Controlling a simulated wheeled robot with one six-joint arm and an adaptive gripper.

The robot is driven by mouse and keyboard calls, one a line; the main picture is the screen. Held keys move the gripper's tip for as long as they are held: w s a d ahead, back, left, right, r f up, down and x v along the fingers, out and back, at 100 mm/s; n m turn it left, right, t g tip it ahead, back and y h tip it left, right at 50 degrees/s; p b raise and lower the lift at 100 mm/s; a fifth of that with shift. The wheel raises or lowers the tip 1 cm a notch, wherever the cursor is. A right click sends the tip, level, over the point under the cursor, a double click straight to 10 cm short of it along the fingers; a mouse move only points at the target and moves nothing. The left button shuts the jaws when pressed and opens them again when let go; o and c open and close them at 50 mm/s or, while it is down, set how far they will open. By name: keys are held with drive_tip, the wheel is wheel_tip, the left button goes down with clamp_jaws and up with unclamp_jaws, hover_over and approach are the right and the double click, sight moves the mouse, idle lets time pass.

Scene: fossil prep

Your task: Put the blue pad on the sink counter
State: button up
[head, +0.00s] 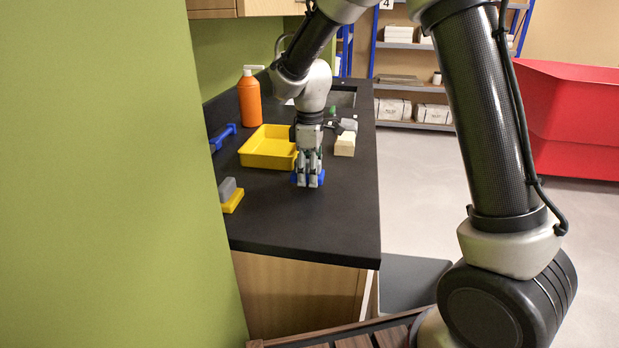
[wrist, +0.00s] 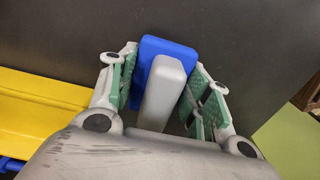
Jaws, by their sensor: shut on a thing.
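The blue pad, a blue base with a grey block-shaped handle, shows in the wrist view (wrist: 164,48) between my fingers. In the head view only bits of its blue base (head: 321,177) show beside my fingertips. My gripper (head: 308,178) points down and is shut on the pad by its handle. It is over the dark sink counter (head: 300,221), in front of the yellow tray. The pad is at or just above the counter top; I cannot tell if it touches. The fingers hide much of it in the head view.
The yellow tray (head: 256,163) is just behind and left of my gripper. A yellow pad with grey handle (head: 232,200) sits at the left edge. A cream block (head: 345,146), an orange bottle (head: 250,101) and a blue tool (head: 223,137) stand further back. The counter's front is clear.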

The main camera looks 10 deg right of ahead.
drive_tip(key=shift+f, duration=1)
drive_tip(key=shift+f, duration=0.2)
drive_tip(key=o, duration=1.3)
drive_tip(key=shift+f, duration=0.1)
drive_tip(key=shift+o, duration=0.2)
